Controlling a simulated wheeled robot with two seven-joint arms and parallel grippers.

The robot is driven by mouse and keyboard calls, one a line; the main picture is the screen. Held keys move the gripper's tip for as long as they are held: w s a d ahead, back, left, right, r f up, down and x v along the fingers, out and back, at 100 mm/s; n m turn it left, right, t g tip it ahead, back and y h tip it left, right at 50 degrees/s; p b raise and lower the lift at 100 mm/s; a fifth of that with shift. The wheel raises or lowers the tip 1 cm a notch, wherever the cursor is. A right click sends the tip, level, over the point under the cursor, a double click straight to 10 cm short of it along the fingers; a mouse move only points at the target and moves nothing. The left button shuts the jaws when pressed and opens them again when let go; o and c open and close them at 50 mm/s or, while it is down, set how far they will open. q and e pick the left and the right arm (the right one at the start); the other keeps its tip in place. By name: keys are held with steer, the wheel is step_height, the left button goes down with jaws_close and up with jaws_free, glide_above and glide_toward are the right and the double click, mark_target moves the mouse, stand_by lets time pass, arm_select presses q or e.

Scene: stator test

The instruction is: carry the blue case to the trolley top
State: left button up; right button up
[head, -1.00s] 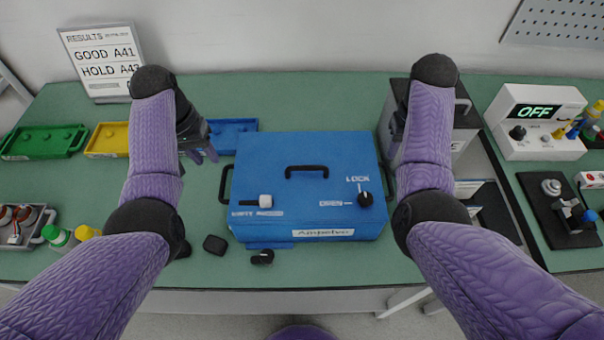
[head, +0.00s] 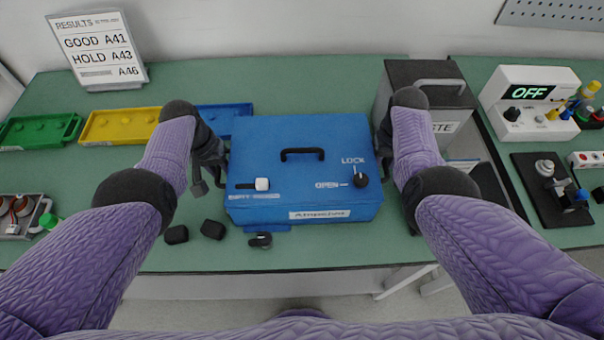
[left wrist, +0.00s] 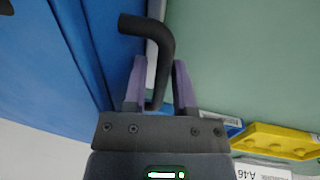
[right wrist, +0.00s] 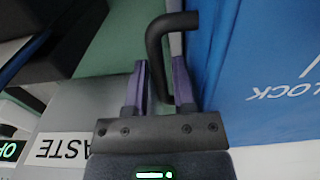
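The blue case (head: 300,160) lies flat on the green table, with a black top handle (head: 302,152), a white slider (head: 262,184) and a black LOCK/OPEN knob (head: 360,180). My left gripper (head: 210,170) is at its left side. In the left wrist view the black side handle (left wrist: 158,35) passes between the open fingers (left wrist: 158,85). My right gripper (head: 383,145) is at the right side. In the right wrist view the other side handle (right wrist: 170,25) lies between its open fingers (right wrist: 158,82). I cannot identify a trolley in any view.
A grey waste bin (head: 437,92) stands close by the right arm. Yellow (head: 118,127), green (head: 40,131) and blue (head: 222,118) trays lie at left and behind. Small black blocks (head: 213,229) lie near the front edge. A white OFF unit (head: 530,105) stands at right.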

arm_select(q)
jaws_close()
arm_select(e)
jaws_close()
arm_select(q)
steer(key=shift+w, duration=0.1)
arm_select(e)
steer(key=shift+w, duration=0.1)
stand_by(1.1)
